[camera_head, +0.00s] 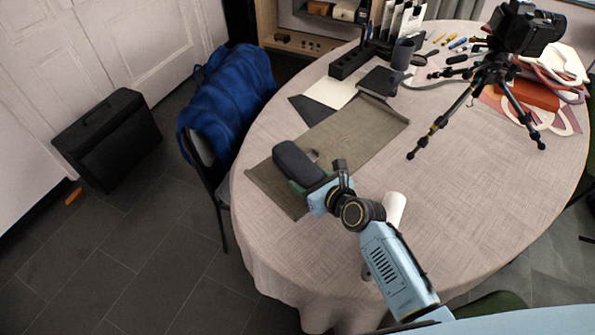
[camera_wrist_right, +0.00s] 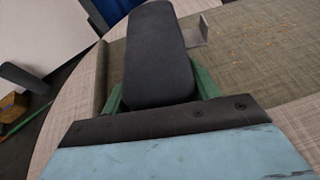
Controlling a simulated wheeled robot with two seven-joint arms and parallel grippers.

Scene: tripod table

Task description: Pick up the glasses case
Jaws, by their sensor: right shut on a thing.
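The glasses case (camera_head: 297,162) is a dark grey, rounded oblong box over the olive mat near the left side of the round table. In the right wrist view the case (camera_wrist_right: 158,55) fills the upper middle, with green finger parts on both sides of its near end. My right gripper (camera_head: 302,183) is shut on the near end of the case. I cannot tell whether the case touches the mat or is slightly above it. My left gripper is not in view.
The olive mat (camera_head: 365,122) lies on the table (camera_head: 450,200). A black tripod with a camera (camera_head: 487,80) stands at right. A dark cup (camera_head: 402,54), a black organizer (camera_head: 350,62) and a dark notebook (camera_head: 380,81) are behind. A chair with a blue jacket (camera_head: 230,95) stands left.

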